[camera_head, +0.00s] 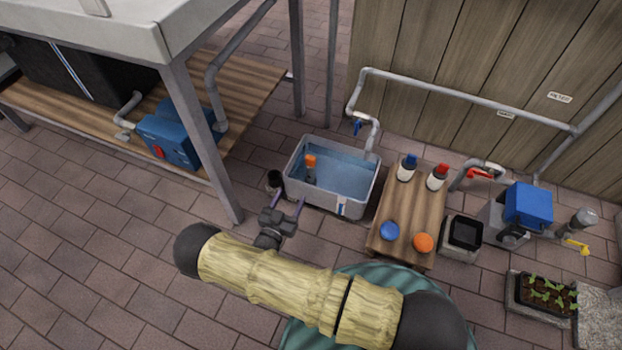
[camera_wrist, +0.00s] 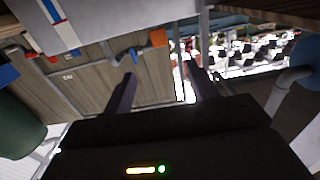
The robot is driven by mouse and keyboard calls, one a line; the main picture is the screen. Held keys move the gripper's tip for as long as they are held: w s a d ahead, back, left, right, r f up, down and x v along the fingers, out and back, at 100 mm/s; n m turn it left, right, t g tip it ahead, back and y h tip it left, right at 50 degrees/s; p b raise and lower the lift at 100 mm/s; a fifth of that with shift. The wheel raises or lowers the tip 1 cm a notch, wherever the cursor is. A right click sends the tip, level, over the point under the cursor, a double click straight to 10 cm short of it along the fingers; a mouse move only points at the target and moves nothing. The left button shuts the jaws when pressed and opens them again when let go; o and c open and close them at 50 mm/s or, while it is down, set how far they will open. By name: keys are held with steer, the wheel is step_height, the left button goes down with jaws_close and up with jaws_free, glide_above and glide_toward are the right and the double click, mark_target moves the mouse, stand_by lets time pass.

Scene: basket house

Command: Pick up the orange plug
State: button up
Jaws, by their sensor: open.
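An upright piece with an orange top (camera_head: 310,161) and a dark lower part stands inside the grey tub (camera_head: 292,186), near its left end. An orange patch (camera_wrist: 157,37) at the tub's edge in the wrist view looks like the same piece. A round orange thing (camera_head: 422,243) lies on the low wooden table. I cannot tell for certain which of these is the plug. My gripper (camera_head: 290,200) is open and empty, just outside the tub's front left corner, apart from both. Its two fingers (camera_wrist: 162,80) show spread in the wrist view.
A metal table leg (camera_head: 205,140) stands to the left.

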steer(key=b, duration=0.4)
glide_toward(309, 164)
steer(key=x, duration=0.3)
steer(key=shift+w+d+r, duration=0.2)
steer(key=shift+w+r, duration=0.35)
steer(key=shift+w, duration=0.1)
steer(key=shift+f, duration=0.1)
steer(key=shift+w+d+f+b, duration=0.3)
steer(key=shift+w+b, duration=0.3)
steer(key=shift+b, duration=0.3)
steer(key=b+x, duration=0.2)
steer(key=x, duration=0.1)
steer(key=shift+f, duration=0.15)
steer(key=shift+w+d, duration=0.15)
steer(key=shift+w, duration=0.15)
steer(key=shift+w+r, duration=0.1)
steer(key=shift+r, duration=0.1)
steer(key=shift+c, duration=0.5)
